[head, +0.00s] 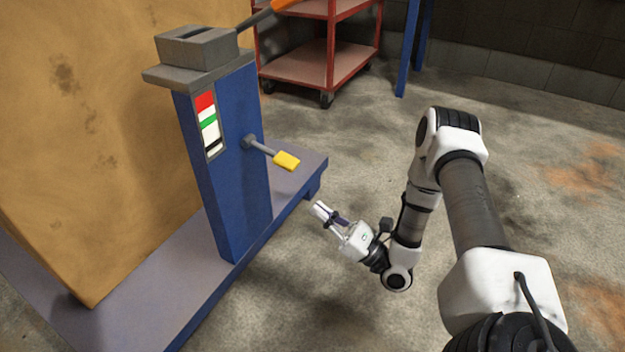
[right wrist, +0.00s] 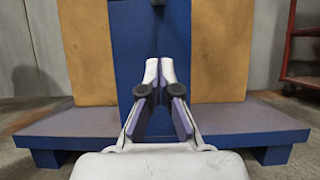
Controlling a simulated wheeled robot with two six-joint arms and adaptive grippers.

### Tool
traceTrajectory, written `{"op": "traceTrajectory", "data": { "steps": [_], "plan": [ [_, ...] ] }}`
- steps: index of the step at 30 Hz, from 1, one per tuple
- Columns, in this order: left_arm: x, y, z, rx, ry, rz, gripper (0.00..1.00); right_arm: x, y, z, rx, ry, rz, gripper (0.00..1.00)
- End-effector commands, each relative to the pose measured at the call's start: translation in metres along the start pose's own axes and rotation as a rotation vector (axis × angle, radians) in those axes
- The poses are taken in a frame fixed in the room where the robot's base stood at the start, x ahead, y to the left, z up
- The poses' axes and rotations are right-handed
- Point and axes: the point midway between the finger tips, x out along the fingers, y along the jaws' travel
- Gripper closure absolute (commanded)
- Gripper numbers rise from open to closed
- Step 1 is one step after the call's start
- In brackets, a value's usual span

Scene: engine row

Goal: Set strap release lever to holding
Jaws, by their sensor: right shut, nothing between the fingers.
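The strap release lever is a grey rod with a yellow grip (head: 286,160). It sticks out from the right side of a blue post (head: 232,190) and slopes slightly down. A plate (head: 208,124) with red, white, green and black bands is on the post's face. A second lever with an orange handle (head: 285,4) rises from the grey box on top. My right gripper (head: 318,210) is below and right of the yellow grip, apart from it. In the right wrist view its fingers (right wrist: 159,66) are together and empty, facing the blue post (right wrist: 180,50). My left gripper is out of view.
The post stands on a blue-grey platform (head: 150,285) with a large tan panel (head: 90,120) behind it. A red wheeled cart (head: 310,62) stands at the back. The concrete floor right of the platform is clear around my right arm.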

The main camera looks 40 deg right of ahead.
Motion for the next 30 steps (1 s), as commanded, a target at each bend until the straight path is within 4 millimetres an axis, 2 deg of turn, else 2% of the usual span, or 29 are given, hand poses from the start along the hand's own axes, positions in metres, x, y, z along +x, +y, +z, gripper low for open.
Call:
{"op": "traceTrajectory", "data": {
  "steps": [8,12,15,19,30],
  "plan": [
    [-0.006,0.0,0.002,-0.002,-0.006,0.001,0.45,0.059,0.001,0.001,-0.003,-0.002,0.006,1.0],
    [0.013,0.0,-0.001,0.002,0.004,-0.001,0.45,0.087,0.001,-0.003,-0.004,-0.006,0.004,1.0],
    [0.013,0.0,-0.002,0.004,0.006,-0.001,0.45,0.091,-0.001,0.02,0.0,-0.006,-0.005,1.0],
    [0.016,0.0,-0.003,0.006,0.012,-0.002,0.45,0.095,-0.001,0.034,-0.003,-0.004,-0.003,1.0],
    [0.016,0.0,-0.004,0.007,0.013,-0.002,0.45,0.096,0.0,0.039,-0.002,0.0,0.0,1.0]
  ]
}}
